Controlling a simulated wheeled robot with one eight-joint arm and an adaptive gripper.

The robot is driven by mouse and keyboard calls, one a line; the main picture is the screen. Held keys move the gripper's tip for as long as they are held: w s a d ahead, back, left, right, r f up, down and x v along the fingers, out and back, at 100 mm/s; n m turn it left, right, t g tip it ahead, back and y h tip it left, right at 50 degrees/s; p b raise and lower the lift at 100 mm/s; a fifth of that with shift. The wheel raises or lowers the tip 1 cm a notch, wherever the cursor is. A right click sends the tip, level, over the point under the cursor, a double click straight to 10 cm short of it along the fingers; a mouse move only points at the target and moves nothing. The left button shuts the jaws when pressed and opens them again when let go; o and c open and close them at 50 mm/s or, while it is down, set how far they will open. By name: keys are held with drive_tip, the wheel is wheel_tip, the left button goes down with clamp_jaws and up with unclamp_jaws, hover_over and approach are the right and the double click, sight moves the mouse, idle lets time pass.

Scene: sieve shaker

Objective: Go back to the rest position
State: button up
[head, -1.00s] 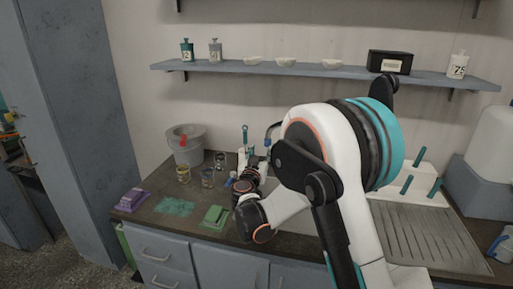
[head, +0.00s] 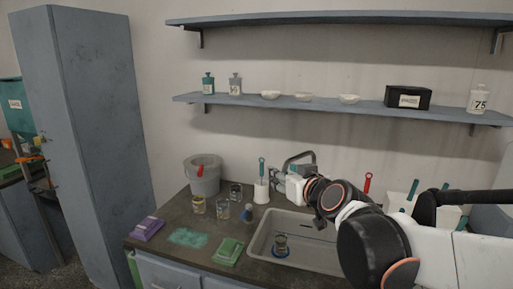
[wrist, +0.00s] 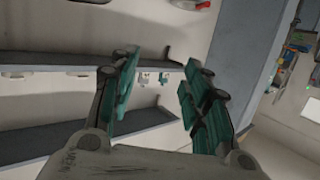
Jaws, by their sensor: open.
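My gripper (wrist: 160,78) is open and empty in the wrist view, with its two teal-padded fingers spread apart. Nothing lies between the fingers; behind them are the wall and the shelves. In the head view my arm reaches in from the right, above the right part of the sink (head: 256,236). Its white end is near the back of the counter, close to the grey tap, and the fingers there are too small to make out.
On the counter (head: 178,214) stand a grey bucket (head: 203,180), several glasses, a blue bottle (head: 248,213), a purple pack (head: 148,229) and a green pack (head: 229,251). A glass with a blue base (head: 281,247) is in the sink. Shelves hold bottles, bowls and a black box (head: 408,97).

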drive_tip(key=s+d+f+m+g+h, duration=0.1)
drive_tip(key=s+d+f, duration=0.3)
drive_tip(key=s, duration=0.5)
drive_tip(key=s+d+f+m+g+h, duration=0.1)
drive_tip(key=s+d+f+g, duration=0.3)
drive_tip(key=s, duration=0.4)
drive_tip(key=s+d+f+m+g+h, duration=0.1)
drive_tip(key=s+d+f, duration=0.3)
drive_tip(key=s, duration=0.5)
wheel_tip(320, 180, down, 2)
drive_tip(key=shift+s+d+f+g+h, duration=0.25)
drive_tip(key=shift+s+d+g+h, duration=0.1)
drive_tip(key=shift+g+h, duration=0.4)
